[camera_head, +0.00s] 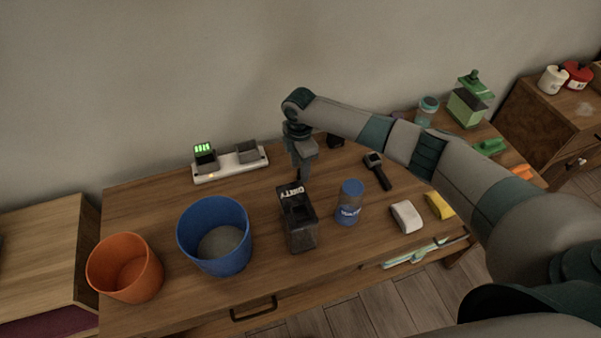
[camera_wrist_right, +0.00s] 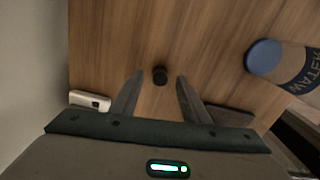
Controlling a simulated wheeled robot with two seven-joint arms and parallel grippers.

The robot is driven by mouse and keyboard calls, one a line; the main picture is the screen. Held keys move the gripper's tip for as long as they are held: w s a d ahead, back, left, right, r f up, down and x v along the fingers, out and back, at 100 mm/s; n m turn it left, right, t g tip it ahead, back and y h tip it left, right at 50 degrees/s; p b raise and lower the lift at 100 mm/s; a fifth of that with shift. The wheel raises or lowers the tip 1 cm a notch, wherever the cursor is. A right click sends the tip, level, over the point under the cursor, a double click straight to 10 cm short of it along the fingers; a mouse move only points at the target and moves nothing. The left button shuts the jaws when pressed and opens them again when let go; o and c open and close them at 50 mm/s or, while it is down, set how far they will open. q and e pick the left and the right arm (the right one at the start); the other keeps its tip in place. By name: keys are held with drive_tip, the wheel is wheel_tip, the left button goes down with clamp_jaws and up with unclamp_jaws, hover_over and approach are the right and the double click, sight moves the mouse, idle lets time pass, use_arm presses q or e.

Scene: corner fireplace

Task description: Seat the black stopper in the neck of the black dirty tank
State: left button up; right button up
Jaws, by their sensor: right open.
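The black dirty tank (camera_head: 300,228) stands upright on the wooden table in the head view, with a pale label along its back top edge. The black stopper (camera_wrist_right: 160,76) is a small round piece on the table in the right wrist view. My right gripper (camera_wrist_right: 159,80) is open, with its two fingers to either side of the stopper in that view and apart from it. In the head view my right gripper (camera_head: 299,178) points down just behind the tank, and I cannot make out the stopper there. My left gripper is not in view.
A blue-capped water bottle (camera_head: 349,203) stands right of the tank. A blue bin (camera_head: 184,237) and an orange bin (camera_head: 94,270) are at left. A white charging dock (camera_head: 232,172) lies at the back. A dark handled tool (camera_head: 377,172) lies to the right.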

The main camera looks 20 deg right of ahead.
clamp_jaws()
drive_tip(key=shift+r, duration=0.15)
idle(0.4)
drive_tip(key=shift+r, duration=0.3)
drive_tip(key=r+b, duration=0.2)
drive_tip(key=r, duration=0.1)
drive_tip(key=shift+d+r, duration=0.15)
drive_tip(key=shift+d, duration=0.05)
drive_tip(key=s+d+r+b, duration=0.2)
drive_tip(key=s+d+r, duration=0.3)
drive_tip(key=d+r, duration=0.2)
drive_tip(key=shift+s+d+b, duration=0.35)
drive_tip(key=shift+d+b, duration=0.05)
drive_tip(key=shift+d, duration=1)
